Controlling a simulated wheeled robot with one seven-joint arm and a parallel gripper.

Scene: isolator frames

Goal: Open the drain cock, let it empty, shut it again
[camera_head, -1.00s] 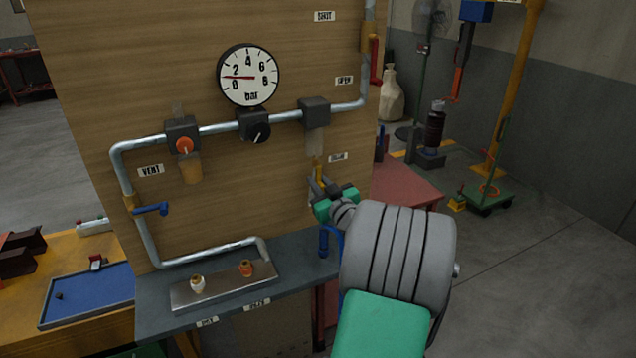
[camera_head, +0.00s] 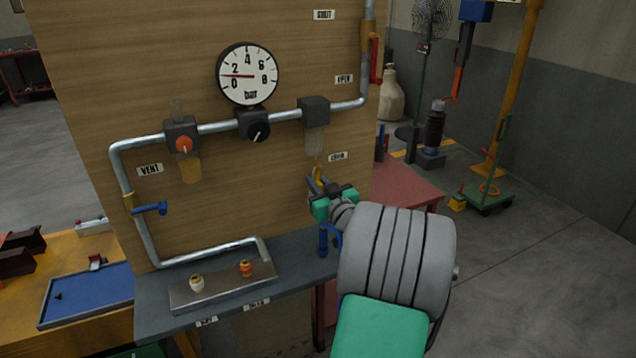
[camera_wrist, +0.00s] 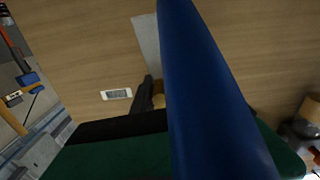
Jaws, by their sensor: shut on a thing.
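The drain cock (camera_head: 319,172) is a small brass fitting under the clear right-hand bowl (camera_head: 314,141) on the wooden panel. My gripper (camera_head: 321,186) is at the cock, its dark fingers shut on it; the fingers partly hide it. In the wrist view one dark finger (camera_wrist: 145,97) stands beside a bit of brass (camera_wrist: 159,101), below the pale bowl (camera_wrist: 147,42). A large blue shape (camera_wrist: 215,100) covers the middle of that view. I cannot make out the cock's handle angle or any liquid level.
The gauge (camera_head: 248,75) needle points left, a little under 2. A red lever (camera_head: 375,62) is at upper right and a blue-handled valve (camera_head: 150,208) at left. A grey shelf (camera_head: 290,284) runs below the panel.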

